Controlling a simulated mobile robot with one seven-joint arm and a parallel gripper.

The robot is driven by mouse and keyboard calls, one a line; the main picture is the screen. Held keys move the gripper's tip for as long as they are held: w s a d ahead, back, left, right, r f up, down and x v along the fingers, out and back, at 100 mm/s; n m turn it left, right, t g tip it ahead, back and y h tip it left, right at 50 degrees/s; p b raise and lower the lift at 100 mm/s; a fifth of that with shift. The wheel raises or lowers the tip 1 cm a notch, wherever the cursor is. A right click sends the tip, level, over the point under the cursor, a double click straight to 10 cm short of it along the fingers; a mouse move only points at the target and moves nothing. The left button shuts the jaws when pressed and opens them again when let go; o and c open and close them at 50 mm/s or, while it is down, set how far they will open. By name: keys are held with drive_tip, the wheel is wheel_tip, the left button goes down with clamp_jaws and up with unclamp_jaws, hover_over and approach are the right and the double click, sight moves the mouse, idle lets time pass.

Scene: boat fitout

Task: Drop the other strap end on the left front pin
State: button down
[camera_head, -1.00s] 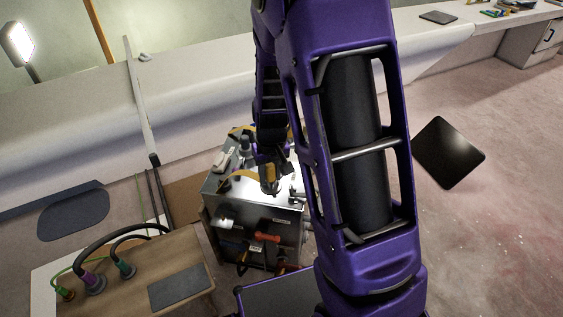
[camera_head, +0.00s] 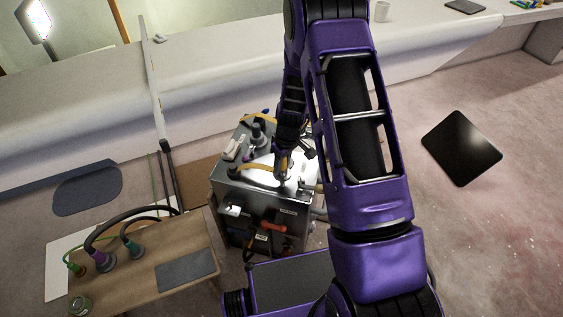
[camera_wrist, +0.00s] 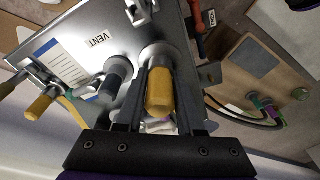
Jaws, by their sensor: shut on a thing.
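My gripper (camera_wrist: 160,88) points down over the top of a metal box (camera_head: 237,187). It is shut on a yellow strap end (camera_wrist: 159,93), which sits between the two dark fingers. In the head view my gripper (camera_head: 284,172) is over the front part of the box top, and the yellow strap (camera_head: 257,168) runs from there to the left. In the wrist view another yellow piece (camera_wrist: 38,106) shows at the left. A metal fitting (camera_wrist: 137,12) stands near the top edge. I cannot tell which fitting is the left front pin, or whether the held end touches the box.
A grey round cap (camera_wrist: 113,70) stands beside the fingers, near the VENT label. A red handle (camera_head: 272,226) is on the box front. A wooden bench (camera_head: 150,262) with cables stands at the left. A dark panel (camera_head: 462,147) lies on the floor at the right.

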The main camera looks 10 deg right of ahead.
wheel_tip(320, 180, down, 3)
drive_tip(key=shift+r+b, duration=0.2)
drive_tip(key=shift+b, duration=0.25)
drive_tip(key=shift+f+b, duration=0.3)
drive_tip(key=shift+b, duration=0.3)
idle(0.7)
drive_tip(key=shift+f+b, duration=0.55)
drive_tip(key=shift+b, duration=0.05)
drive_tip(key=shift+f, duration=0.6)
idle(0.5)
unclamp_jaws()
idle(0.3)
